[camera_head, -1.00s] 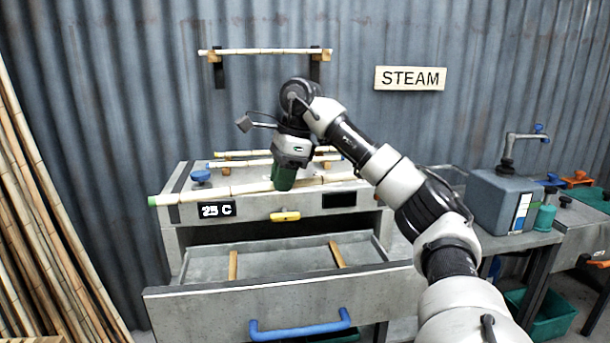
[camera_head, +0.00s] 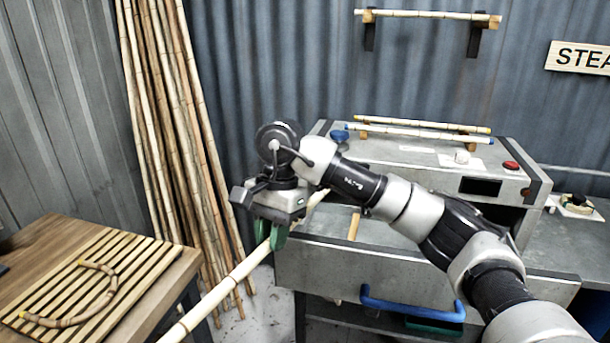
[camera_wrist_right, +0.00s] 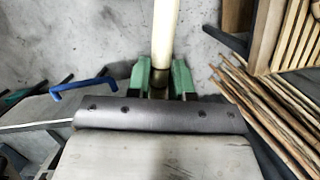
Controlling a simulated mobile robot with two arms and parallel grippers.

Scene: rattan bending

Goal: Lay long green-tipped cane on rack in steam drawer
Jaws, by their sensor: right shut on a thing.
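My right gripper (camera_head: 272,236) is shut on the long pale cane (camera_head: 233,278). The cane slants from the bottom edge of the head view up toward the drawer's left side. Its green tip does not show. In the right wrist view, the cane (camera_wrist_right: 164,35) runs up from between the green fingers (camera_wrist_right: 160,82). The steam drawer (camera_head: 370,275) stands open, with a blue handle on its front. One wooden rack bar (camera_head: 354,226) shows inside; my arm hides much of the drawer. My left gripper is not in view.
Two canes, one blue-tipped (camera_head: 425,136) and one yellow-tipped (camera_head: 425,123), lie on top of the steam box. A wooden table with a slatted board (camera_head: 90,290) and a bent cane piece stands at left. Tall canes (camera_head: 180,150) lean on the wall behind.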

